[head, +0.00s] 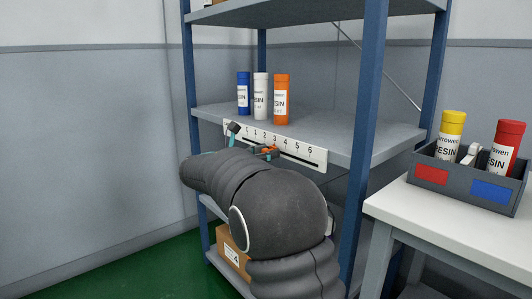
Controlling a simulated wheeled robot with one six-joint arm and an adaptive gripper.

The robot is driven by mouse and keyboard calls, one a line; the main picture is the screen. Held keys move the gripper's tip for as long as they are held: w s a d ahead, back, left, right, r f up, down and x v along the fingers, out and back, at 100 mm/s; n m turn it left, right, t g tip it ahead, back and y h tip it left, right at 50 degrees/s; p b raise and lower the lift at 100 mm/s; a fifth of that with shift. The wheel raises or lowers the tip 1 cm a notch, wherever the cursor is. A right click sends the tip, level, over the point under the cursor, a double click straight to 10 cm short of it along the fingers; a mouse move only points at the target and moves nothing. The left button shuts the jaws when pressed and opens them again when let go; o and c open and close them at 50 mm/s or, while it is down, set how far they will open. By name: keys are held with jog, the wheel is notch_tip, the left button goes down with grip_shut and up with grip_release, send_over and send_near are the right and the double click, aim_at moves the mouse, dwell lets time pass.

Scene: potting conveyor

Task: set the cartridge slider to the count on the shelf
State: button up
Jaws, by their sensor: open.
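Three cartridges stand upright on the shelf board (330,132): a blue one (243,94), a white one (260,97) and an orange one (281,100). A white scale strip (316,157) numbered 0 to 6 runs along the shelf's front edge. A small orange piece (270,149), seemingly the slider, shows below the 2 and 3. Its exact setting is unclear because my gripper partly covers it. My gripper (250,142) is open in front of the strip's left part, its fingers close to the orange piece. I cannot tell whether they touch.
A white table (420,207) stands at the right. On it, a dark caddy (461,180) holds a yellow cartridge (452,124) and a red cartridge (505,139). Blue shelf posts (367,100) flank the boards. A cardboard box (233,252) sits on the low board. The floor at left is clear.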

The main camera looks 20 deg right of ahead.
jog(key=v, duration=1.2)
